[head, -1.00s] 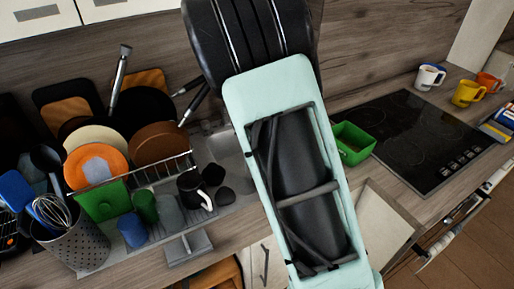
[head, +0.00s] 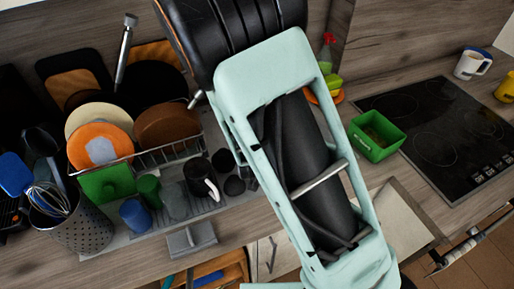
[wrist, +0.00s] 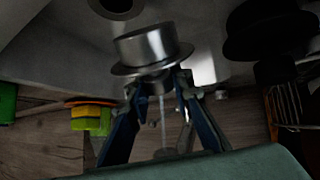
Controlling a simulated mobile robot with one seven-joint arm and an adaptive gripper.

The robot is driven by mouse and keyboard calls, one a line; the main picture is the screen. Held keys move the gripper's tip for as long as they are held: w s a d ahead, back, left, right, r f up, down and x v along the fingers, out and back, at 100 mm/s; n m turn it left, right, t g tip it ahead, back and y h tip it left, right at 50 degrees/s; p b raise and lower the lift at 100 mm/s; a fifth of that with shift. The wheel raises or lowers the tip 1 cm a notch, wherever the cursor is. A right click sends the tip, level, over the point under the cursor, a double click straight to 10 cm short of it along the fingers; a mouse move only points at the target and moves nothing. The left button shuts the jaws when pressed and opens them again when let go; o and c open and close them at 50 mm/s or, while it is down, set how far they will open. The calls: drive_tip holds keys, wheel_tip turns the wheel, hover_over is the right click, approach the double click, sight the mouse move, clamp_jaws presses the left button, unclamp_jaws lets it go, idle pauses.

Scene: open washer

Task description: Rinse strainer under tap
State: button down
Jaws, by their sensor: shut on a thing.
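My gripper (wrist: 158,88) is shut on a metal strainer (wrist: 152,46), a short round silver piece with a wide rim, shown in the wrist view. The strainer is held over the grey sink basin (wrist: 60,45), and a round drain (wrist: 117,7) shows at the top edge. A pale vertical strip and a metal part (wrist: 168,152) show between and below my fingers; I cannot tell whether they are the tap or running water. In the head view my arm hides the gripper, the strainer, the tap and most of the sink.
A dish rack (head: 165,155) full of plates and cups stands left of my arm. A utensil holder (head: 85,228) is further left. A green container (head: 376,135) and the black hob (head: 440,130) are on the right. A green and yellow sponge (wrist: 92,117) and soap bottle (head: 326,55) are near the sink.

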drive_tip(key=shift+s+a+f, duration=0.2)
drive_tip(key=shift+f, duration=0.05)
drive_tip(key=shift+w+f, duration=0.1)
drive_tip(key=w+f+b, duration=0.3)
drive_tip(key=w+b, duration=0.2)
drive_tip(key=w, duration=0.8)
drive_tip(key=shift+w+d+f, duration=0.15)
drive_tip(key=shift+w+d, duration=0.2)
drive_tip(key=shift+d, duration=0.15)
drive_tip(key=shift+d+b, duration=0.45)
drive_tip(key=shift+d, duration=0.15)
drive_tip(key=shift+a, duration=0.15)
